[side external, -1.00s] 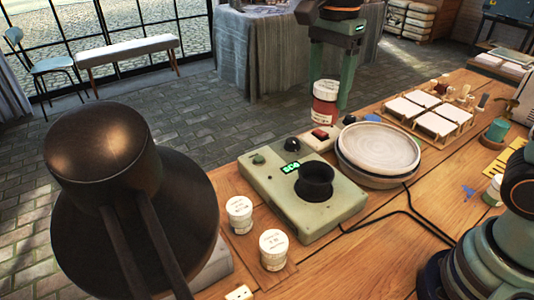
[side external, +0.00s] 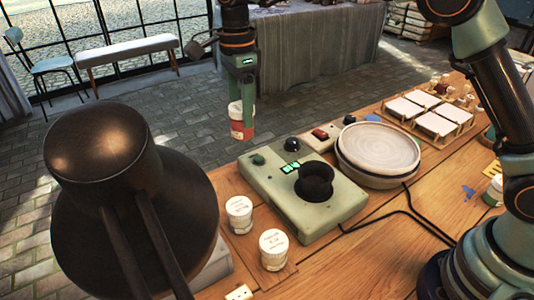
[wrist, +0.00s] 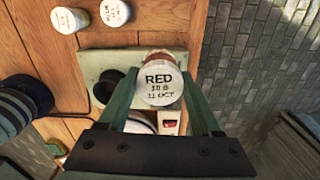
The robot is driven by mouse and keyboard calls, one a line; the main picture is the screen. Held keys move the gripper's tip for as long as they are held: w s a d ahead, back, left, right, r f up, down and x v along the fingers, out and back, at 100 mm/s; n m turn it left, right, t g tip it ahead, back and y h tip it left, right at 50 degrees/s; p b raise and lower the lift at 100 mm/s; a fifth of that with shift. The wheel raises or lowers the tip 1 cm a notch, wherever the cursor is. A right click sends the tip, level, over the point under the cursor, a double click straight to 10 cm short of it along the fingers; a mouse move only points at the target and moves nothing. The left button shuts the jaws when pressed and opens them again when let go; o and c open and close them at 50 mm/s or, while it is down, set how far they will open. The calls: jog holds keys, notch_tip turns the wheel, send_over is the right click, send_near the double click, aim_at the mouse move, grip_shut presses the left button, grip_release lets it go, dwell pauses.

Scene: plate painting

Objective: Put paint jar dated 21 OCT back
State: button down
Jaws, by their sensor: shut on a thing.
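My gripper (side external: 243,105) is shut on a red paint jar (side external: 236,128) with a white lid, held upright in the air at the far left of the green device. In the wrist view, the lid (wrist: 158,86) reads RED, with a small date below that looks like 21 OCT. The jar sits between both fingers (wrist: 163,92). Two white-lidded jars (side external: 239,214) (side external: 273,250) stand on a wooden board at the front. They also show at the top left of the wrist view (wrist: 68,20) (wrist: 114,12), their lid text too small to read.
A dark lamp (side external: 100,150) blocks the left front. White tiles (side external: 433,125) lie in a wooden rack farther back.

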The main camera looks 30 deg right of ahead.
jog(key=shift+m, duration=0.6)
jog(key=shift+w+a+f, duration=0.5)
jog(key=shift+a+f, duration=0.5)
jog(key=shift+f, duration=1.7)
jog(key=shift+w+a+f, duration=0.5)
jog(key=shift+a+f, duration=0.45)
jog(key=shift+f, duration=1.75)
jog(key=shift+w+a+f, duration=0.5)
jog(key=shift+a+f, duration=0.5)
jog(key=shift+f, duration=1.7)
jog(key=shift+f, duration=0.1)
jog(key=shift+c, duration=0.3)
grip_release()
jog(key=shift+f, duration=0.1)
